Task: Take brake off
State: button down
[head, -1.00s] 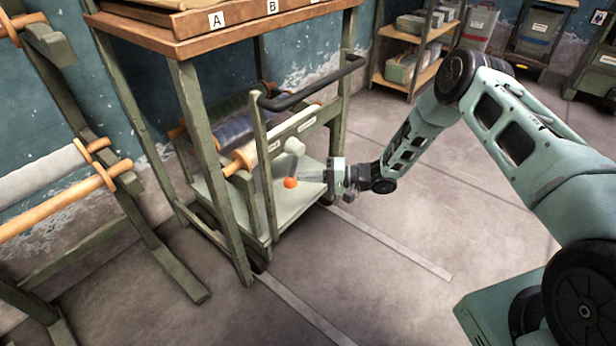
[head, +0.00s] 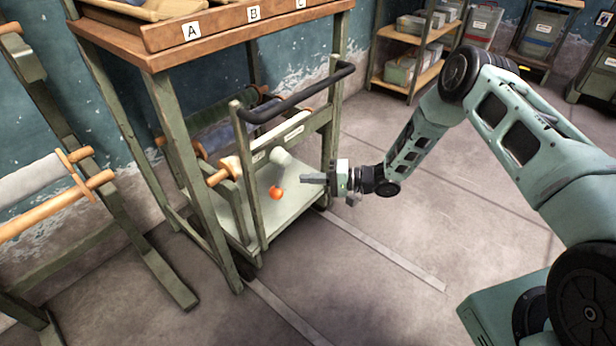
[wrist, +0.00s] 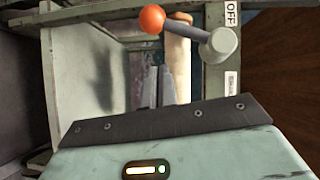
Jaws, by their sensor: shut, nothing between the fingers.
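The brake lever is a pale grey hub and rod with an orange ball knob (head: 276,193), on the side of a green cart (head: 262,200). It hangs downward from the hub (head: 281,157), with the knob a little left of it. In the wrist view the knob (wrist: 152,18) is at the top, left of the hub (wrist: 218,44), leaning toward the end with the OFF label (wrist: 232,14). A second label (wrist: 232,83) is too small to read. My gripper (head: 304,178) is shut and empty, just right of the knob and apart from it. Its fingers (wrist: 159,86) point toward the cart.
A rack with rolls (head: 55,210) stands at the left. A shelf with bins (head: 410,60) stands behind. The floor (head: 400,225) right of the cart is clear.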

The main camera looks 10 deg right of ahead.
jog(key=p+v, duration=0.1)
jog(key=v, duration=0.8)
jog(key=w+a+r+n+t+h, duration=0.1)
jog(key=w+a+r+n+h, duration=0.1)
jog(key=w+a+r+h, duration=0.5)
jog(key=s+a+r+n+h, duration=0.35)
jog(key=s+r, duration=0.35)
jog(key=r, duration=0.3)
jog(key=s+r+n+g+h, duration=0.25)
jog(key=s+r, duration=0.25)
jog(key=s, duration=1.2)
jog(key=s+r+n+g+h, duration=0.2)
jog(key=s+r+g, duration=0.2)
jog(key=s, duration=1.4)
notch_tip(320, 180, up, 26)
jog(key=p, duration=2.5)
jog(key=shift+w+d+p, duration=0.25)
jog(key=shift+w+p, duration=0.15)
